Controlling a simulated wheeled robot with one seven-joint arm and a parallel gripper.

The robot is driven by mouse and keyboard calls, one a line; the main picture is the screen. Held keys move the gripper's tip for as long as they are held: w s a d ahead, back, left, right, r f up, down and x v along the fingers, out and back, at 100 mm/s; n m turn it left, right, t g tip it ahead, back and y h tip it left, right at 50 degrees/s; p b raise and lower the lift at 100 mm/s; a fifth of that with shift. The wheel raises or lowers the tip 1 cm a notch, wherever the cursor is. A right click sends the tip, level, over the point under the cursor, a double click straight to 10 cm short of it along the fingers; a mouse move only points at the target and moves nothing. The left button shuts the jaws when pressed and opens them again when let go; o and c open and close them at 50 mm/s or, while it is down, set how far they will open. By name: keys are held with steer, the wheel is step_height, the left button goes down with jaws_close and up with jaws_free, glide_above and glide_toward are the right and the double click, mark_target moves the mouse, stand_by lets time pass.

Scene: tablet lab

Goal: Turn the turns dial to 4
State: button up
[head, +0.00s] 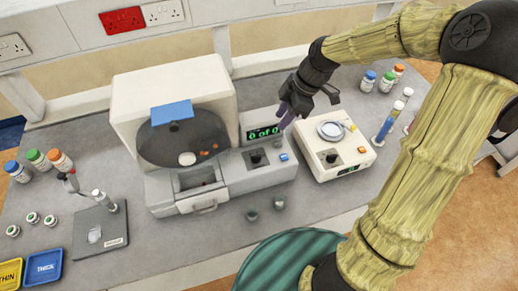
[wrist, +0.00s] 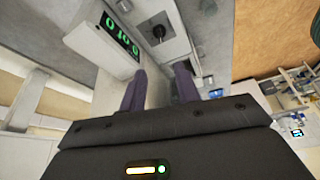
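My gripper (head: 288,114) hangs above and to the right of the dial, by the display's right end. In the wrist view its two purple fingers (wrist: 160,80) stand apart with nothing between them, clear of the dial.
A blue button (head: 284,156) sits right of the dial. A white balance (head: 335,158) with a second black knob (head: 331,158) stands to the right. Capped bottles (head: 385,80) stand behind the balance. A dark pad (head: 97,232) lies left.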

mark_target(256, 155)
steer(key=p+x, duration=0.3)
steer(key=x, duration=1.4)
steer(key=shift+f, duration=0.3)
jaws_close()
